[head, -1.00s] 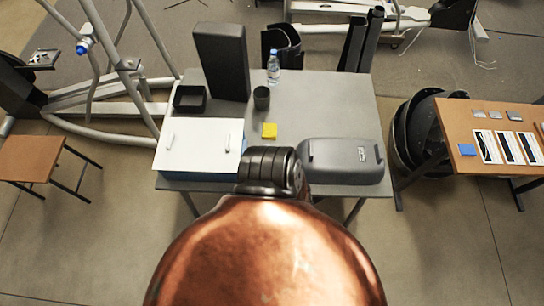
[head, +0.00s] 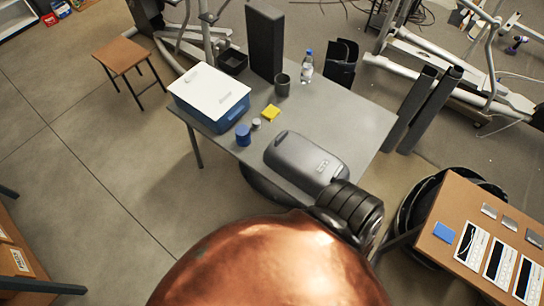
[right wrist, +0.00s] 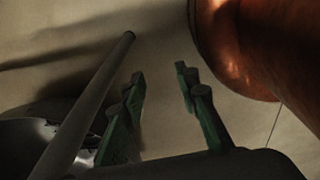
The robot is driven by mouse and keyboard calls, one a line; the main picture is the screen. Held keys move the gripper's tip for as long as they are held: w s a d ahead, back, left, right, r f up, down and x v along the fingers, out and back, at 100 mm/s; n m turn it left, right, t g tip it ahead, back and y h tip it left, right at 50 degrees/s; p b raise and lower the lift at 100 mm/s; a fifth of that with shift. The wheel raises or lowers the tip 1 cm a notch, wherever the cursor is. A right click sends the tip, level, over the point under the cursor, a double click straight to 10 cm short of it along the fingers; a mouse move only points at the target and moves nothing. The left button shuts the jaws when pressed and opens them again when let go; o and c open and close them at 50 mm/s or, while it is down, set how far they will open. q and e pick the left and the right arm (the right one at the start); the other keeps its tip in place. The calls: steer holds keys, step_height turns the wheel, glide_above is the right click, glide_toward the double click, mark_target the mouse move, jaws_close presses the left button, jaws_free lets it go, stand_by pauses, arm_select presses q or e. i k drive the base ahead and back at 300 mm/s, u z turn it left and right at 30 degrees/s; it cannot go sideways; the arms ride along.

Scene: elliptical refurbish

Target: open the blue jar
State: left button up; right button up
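The blue jar (head: 243,135) is a small blue cylinder standing upright near the front left edge of the grey table, in the head view. It looks closed, but its top is too small to tell exactly. A small grey round piece (head: 256,123) stands close beside it. My right gripper (right wrist: 160,74) shows in the right wrist view with its green fingers apart and nothing between them. The jar is not in that wrist view; floor and a dark bar lie beyond the fingers. My left gripper is not in view.
The grey table (head: 350,122) also holds a blue box with a white lid (head: 212,92), a yellow block (head: 271,113), a grey case (head: 300,158), a dark cup (head: 282,86), a bottle (head: 306,66) and a tall dark block (head: 265,42). A wooden table (head: 450,235) stands at right.

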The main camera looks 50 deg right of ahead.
mark_target(246, 142)
steer(key=k, duration=0.75)
steer(key=z, duration=1.05)
steer(key=i, duration=0.5)
